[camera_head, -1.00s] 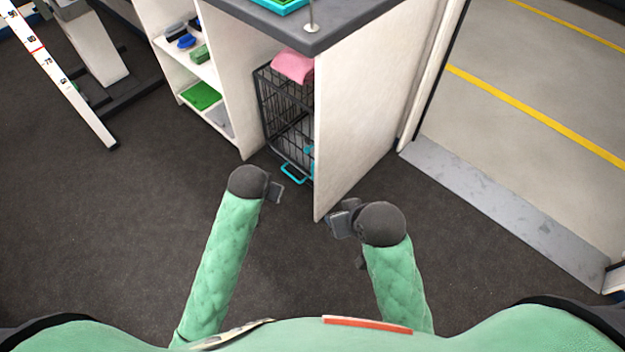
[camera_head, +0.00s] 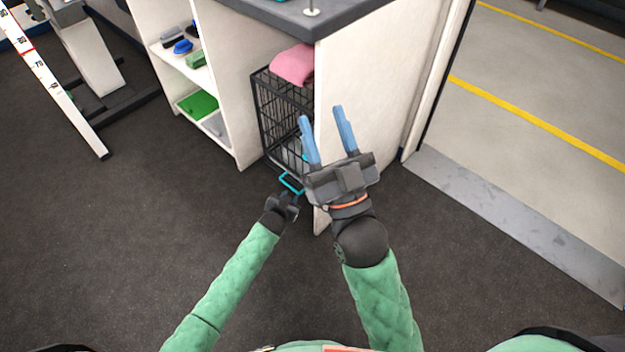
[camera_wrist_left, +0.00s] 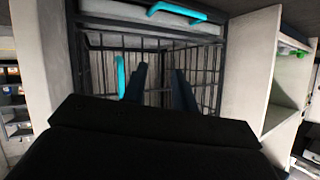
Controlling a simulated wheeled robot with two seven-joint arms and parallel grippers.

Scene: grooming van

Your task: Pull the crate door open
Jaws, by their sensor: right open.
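The black wire crate (camera_head: 277,115) stands in the bay under the counter, its barred front facing me. A teal handle (camera_head: 291,183) sticks out low at its front; it also shows at the top of the left wrist view (camera_wrist_left: 178,11). A second, upright teal handle (camera_wrist_left: 122,77) is on the bars there, beside my left fingers. My left gripper (camera_wrist_left: 160,88) is open and empty, fingers pointing at the bars; contact cannot be told. In the head view my left gripper (camera_head: 288,197) is just below the low handle. My right gripper (camera_head: 325,128) is open with blue fingers raised, before the white panel.
A pink towel (camera_head: 293,64) lies on the crate. The white side panel (camera_head: 365,95) stands close on the crate's right. Shelves (camera_head: 186,75) with brushes and a green item are on the left. The dark floor (camera_head: 130,220) in front is clear.

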